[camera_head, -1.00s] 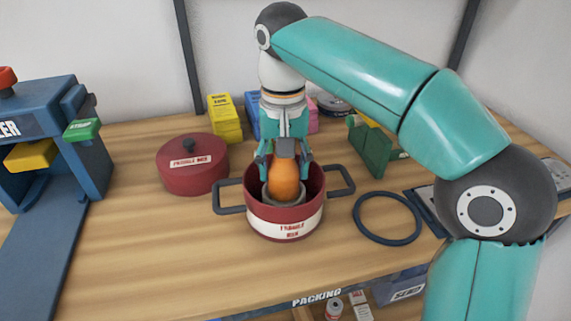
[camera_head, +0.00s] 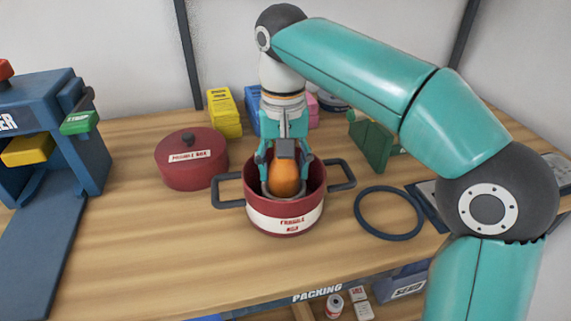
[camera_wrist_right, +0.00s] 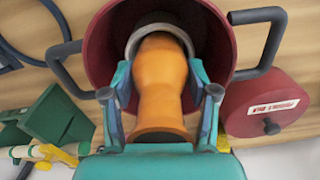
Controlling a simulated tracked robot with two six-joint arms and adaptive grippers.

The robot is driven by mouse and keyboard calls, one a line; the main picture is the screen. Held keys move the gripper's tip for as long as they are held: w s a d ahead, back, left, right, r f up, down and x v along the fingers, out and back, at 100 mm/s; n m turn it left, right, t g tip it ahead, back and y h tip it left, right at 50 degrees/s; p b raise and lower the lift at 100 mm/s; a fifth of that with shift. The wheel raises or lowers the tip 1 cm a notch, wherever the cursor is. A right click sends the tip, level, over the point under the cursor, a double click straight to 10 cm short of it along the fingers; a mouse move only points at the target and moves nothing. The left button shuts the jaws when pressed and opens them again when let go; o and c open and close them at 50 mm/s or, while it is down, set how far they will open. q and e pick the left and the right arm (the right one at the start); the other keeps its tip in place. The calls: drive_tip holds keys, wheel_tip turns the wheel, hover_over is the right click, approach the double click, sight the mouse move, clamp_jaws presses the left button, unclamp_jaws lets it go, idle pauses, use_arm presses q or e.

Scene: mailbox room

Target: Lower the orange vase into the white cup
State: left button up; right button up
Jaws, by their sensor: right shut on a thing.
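The orange vase (camera_head: 286,179) is upright inside the red pot (camera_head: 261,209). My right gripper (camera_head: 285,158) is shut on its upper part from above. The white cup (camera_head: 267,190) stands in the pot, and its pale rim shows around the vase's lower part. In the right wrist view, the vase (camera_wrist_right: 160,75) lies between the two fingers of my right gripper (camera_wrist_right: 162,100), with its far end at the mouth of the cup (camera_wrist_right: 137,35). The vase hides the cup's inside, so I cannot tell how deep it sits. My left gripper is not in view.
The pot's dark handles stick out left and right. A red lid (camera_head: 190,163) is left of the pot, a dark ring (camera_head: 388,213) right of it.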

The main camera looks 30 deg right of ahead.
drive_tip(key=shift+f+b, duration=0.75)
drive_tip(key=shift+f, duration=0.35)
idle(0.3)
drive_tip(key=o, duration=1.4)
drive_tip(key=shift+r, duration=3.75)
